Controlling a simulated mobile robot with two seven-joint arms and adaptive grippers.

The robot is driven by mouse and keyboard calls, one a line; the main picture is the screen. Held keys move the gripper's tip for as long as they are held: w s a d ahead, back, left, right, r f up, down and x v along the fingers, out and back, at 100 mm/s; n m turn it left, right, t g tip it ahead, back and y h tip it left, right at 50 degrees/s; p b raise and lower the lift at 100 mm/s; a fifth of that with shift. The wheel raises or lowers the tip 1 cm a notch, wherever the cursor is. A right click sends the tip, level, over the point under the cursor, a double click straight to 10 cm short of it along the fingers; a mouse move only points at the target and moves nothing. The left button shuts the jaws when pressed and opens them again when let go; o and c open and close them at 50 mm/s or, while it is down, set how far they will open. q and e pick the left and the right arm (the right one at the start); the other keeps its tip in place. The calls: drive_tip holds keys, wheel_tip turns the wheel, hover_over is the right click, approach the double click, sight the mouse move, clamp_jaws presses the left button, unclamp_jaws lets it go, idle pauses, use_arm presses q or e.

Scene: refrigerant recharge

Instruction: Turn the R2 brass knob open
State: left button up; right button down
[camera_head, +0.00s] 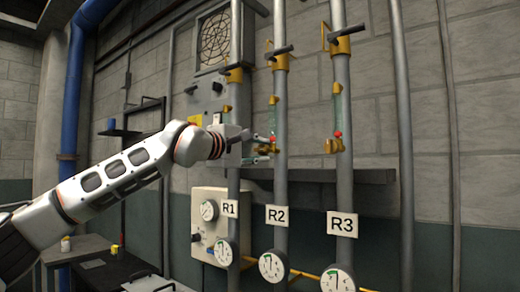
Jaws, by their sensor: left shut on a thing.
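The R2 pipe (281,115) runs vertically in the middle and carries a white R2 label (277,215). My left gripper (266,148) reaches in from the left at the lower end of the R2 sight tube. It is shut on the small R2 brass knob (274,147), which its fingers partly cover. A red bead (272,139) shows just above the knob. How far the knob is turned cannot be told. My right gripper is not in view.
The R1 pipe (234,110) stands close behind my left gripper, and the R3 pipe (342,110) stands to the right. Round gauges (272,266) sit at the pipes' lower ends.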

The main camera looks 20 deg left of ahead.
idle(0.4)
use_arm(q)
drive_tip(key=o, duration=1)
drive_tip(key=shift+o, duration=0.2)
drive_tip(key=v, duration=1.2)
